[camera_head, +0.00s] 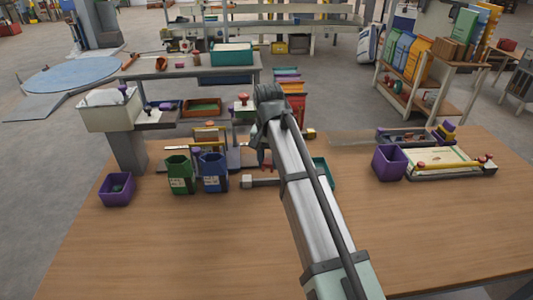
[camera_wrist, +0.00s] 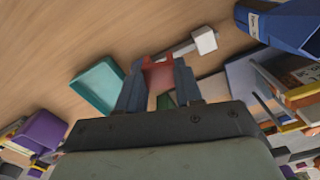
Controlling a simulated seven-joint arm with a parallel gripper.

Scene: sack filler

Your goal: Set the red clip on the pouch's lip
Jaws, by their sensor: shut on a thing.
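My gripper (camera_wrist: 157,84) is shut on the red clip (camera_wrist: 158,70), which shows between its two fingers in the wrist view. In the head view my arm hides most of the gripper and clip. A blue pouch (camera_head: 214,175) and a green pouch (camera_head: 180,177) stand upright side by side on the table, left of my arm. The blue pouch also shows at the top right of the wrist view (camera_wrist: 282,24), apart from the clip. The picture does not tell which pouch is meant.
A teal tray (camera_wrist: 97,84) and a bar with a white block (camera_wrist: 205,41) lie near the gripper. A purple bin (camera_head: 117,190) stands at the left; another (camera_head: 389,163) stands right, beside a clipboard-like tray (camera_head: 450,174). The wooden table (camera_head: 190,250) is clear in front.

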